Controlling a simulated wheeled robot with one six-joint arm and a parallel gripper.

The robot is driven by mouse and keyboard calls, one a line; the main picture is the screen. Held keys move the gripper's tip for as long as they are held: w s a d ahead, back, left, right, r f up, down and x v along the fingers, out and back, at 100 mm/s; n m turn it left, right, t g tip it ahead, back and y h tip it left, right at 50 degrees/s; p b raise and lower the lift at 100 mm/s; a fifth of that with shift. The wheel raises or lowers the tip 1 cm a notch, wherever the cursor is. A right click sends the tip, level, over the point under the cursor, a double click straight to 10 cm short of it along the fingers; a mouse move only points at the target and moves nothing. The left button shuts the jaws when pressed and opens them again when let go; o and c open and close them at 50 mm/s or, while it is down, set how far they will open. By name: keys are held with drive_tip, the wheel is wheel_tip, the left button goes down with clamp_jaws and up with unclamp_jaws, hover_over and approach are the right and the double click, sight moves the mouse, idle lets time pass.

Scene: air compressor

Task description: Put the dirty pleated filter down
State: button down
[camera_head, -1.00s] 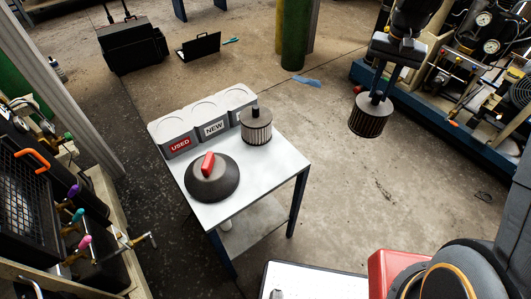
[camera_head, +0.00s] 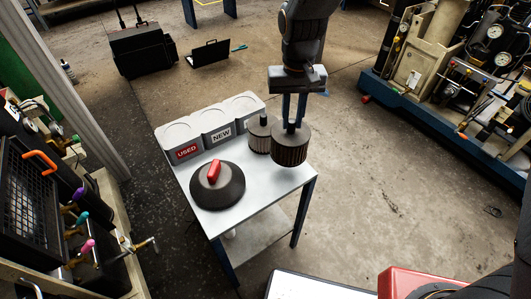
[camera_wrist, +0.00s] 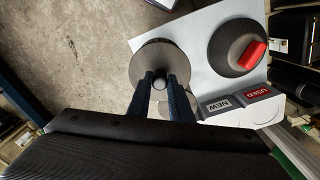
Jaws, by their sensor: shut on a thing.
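My gripper (camera_head: 291,122) is shut on the top knob of the dirty pleated filter (camera_head: 290,150), a dark brownish cylinder with vertical pleats. It hangs upright over the right end of the white table; how far above the top I cannot tell. In the wrist view my fingers (camera_wrist: 160,84) close on the knob over the filter's round grey top (camera_wrist: 153,52). A second pleated filter (camera_head: 258,139) with a black knob stands on the table just left of the held one, partly hidden by it.
Grey bins labelled USED (camera_head: 187,153) and NEW (camera_head: 222,136) line the table's back edge, with a third beside them. A dark round cover (camera_head: 217,188) with a red handle sits on the white table (camera_head: 262,178). The front right tabletop is bare.

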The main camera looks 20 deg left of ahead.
sight(291, 132)
drive_tip(key=shift+f+p, duration=0.9)
drive_tip(key=shift+f, duration=3.25)
drive_tip(key=c, duration=1.6)
unclamp_jaws()
drive_tip(key=shift+r, duration=0.1)
wheel_tip(291, 132, up, 12)
drive_tip(key=b, duration=0.3)
drive_tip(key=shift+r, duration=0.1)
drive_tip(key=s+d+m, duration=0.1)
drive_tip(key=s+d, duration=0.2)
drive_tip(key=d, duration=0.6)
drive_tip(key=s+d+f+m, duration=0.1)
drive_tip(key=s+d, duration=0.3)
drive_tip(key=d, duration=0.5)
drive_tip(key=s+d+m+t, duration=0.1)
drive_tip(key=s+d, duration=0.2)
drive_tip(key=d, duration=0.6)
drive_tip(key=shift+s+d+f+m, duration=0.15)
drive_tip(key=shift+s+d+m, duration=0.05)
drive_tip(key=shift+m, duration=0.2)
